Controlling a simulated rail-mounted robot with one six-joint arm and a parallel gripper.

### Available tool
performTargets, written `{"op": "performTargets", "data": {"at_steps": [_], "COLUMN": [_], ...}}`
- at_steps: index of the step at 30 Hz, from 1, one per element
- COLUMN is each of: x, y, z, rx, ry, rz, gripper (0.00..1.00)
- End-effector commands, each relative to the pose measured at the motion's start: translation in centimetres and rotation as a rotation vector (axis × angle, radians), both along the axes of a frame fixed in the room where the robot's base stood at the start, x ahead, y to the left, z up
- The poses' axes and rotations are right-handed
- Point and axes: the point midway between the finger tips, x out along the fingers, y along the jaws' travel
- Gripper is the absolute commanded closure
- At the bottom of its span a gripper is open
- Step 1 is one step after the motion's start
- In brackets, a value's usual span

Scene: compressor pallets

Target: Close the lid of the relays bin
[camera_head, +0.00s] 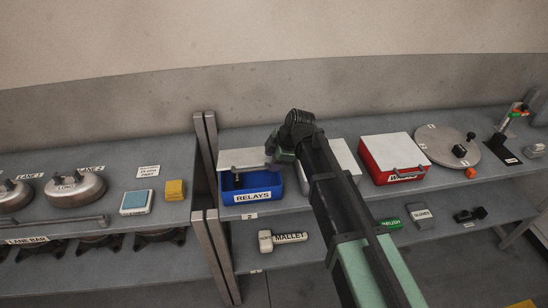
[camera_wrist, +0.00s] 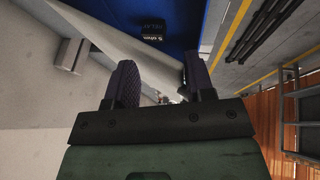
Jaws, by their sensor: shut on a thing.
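The blue relays bin (camera_head: 280,190) stands on the upper shelf with its RELAYS label facing front. Its white lid (camera_head: 240,158) is raised at the back, and the front of the bin's inside shows, with a small green and dark item (camera_head: 237,178) in it. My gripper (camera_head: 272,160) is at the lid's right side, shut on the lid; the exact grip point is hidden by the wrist. In the wrist view, my gripper's fingers (camera_wrist: 160,68) have a pale slab between them, with the blue bin (camera_wrist: 185,14) beyond and a dark labelled block (camera_wrist: 152,32) in it.
A white-lidded bin (camera_head: 345,158) stands right of the relays bin, partly behind my arm. A red bin (camera_head: 373,168) with a white lid is further right. A shelf post (camera_head: 207,155) rises close on the left. A mallet (camera_head: 285,237) lies on the lower shelf.

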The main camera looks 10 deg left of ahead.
Motion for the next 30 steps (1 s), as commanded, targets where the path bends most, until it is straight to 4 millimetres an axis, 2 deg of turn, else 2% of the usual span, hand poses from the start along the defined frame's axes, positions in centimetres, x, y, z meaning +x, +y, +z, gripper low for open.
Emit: {"op": "performTargets", "data": {"at_steps": [8, 24, 30], "x": [-0.5, -1.7, -1.8], "y": [0.3, 0.0, -0.1], "z": [-0.4, -3.6, -3.6], "rx": [0.005, 0.006, 0.006], "ry": [0.015, 0.015, 0.015], "rz": [0.000, 0.003, 0.003], "gripper": [0.82, 0.73, 0.72]}}
